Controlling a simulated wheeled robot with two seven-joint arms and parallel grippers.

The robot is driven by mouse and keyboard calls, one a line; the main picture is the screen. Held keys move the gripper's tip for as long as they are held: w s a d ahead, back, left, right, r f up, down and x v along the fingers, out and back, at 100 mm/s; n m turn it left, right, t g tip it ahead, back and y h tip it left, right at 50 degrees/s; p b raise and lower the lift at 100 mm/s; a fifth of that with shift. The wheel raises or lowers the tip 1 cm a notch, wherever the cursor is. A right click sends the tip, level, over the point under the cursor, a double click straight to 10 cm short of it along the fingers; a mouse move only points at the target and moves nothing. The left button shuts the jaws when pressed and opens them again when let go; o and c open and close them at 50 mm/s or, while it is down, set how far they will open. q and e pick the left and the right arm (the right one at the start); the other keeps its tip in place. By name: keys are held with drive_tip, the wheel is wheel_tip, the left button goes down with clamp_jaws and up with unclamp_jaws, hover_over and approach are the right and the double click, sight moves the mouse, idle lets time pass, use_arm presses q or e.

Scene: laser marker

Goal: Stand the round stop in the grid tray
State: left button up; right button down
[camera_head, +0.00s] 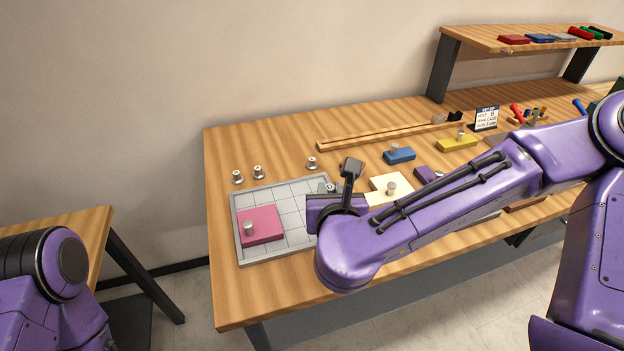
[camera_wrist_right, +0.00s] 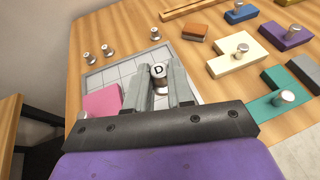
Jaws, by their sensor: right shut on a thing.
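The round stop (camera_wrist_right: 159,78) is a short silver cylinder with a black D on its pale top. In the right wrist view my right gripper (camera_wrist_right: 160,92) is shut on it, one grey finger on each side. They are over the right part of the pale grey grid tray (camera_head: 285,192); the tray also shows in the wrist view (camera_wrist_right: 125,70). The stop's lower end is hidden, so I cannot tell whether it touches the tray floor. A pink plate (camera_head: 262,238) with a silver knob lies in the tray's left front. My left gripper is out of view.
Several loose silver stops stand behind the tray, such as one at the left (camera_head: 238,177) and one at the right (camera_head: 312,163). Cream (camera_head: 382,183), blue (camera_head: 399,156) and yellow (camera_head: 456,143) plates with knobs lie to the right. A wooden rail (camera_head: 385,134) lies behind.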

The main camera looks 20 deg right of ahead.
drive_tip(key=w+f, duration=0.3)
drive_tip(key=w, duration=0.1)
drive_tip(key=w+f+p, duration=0.1)
drive_tip(key=w+f, duration=0.2)
drive_tip(key=w+f+p, duration=0.1)
drive_tip(key=w+f, duration=0.2)
drive_tip(key=w, duration=0.1)
drive_tip(key=shift+w+d, duration=0.3)
wheel_tip(320, 180, down, 3)
drive_tip(key=shift+w+r+p, duration=0.1)
drive_tip(key=shift+r+p, duration=0.1)
drive_tip(key=shift+p, duration=0.65)
drive_tip(key=shift+f, duration=0.3)
drive_tip(key=shift+f+b, duration=0.25)
drive_tip(key=shift+b, duration=0.15)
drive_tip(key=c, duration=1)
unclamp_jaws()
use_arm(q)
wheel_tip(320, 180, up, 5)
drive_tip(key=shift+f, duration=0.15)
use_arm(e)
drive_tip(key=shift+r, duration=0.1)
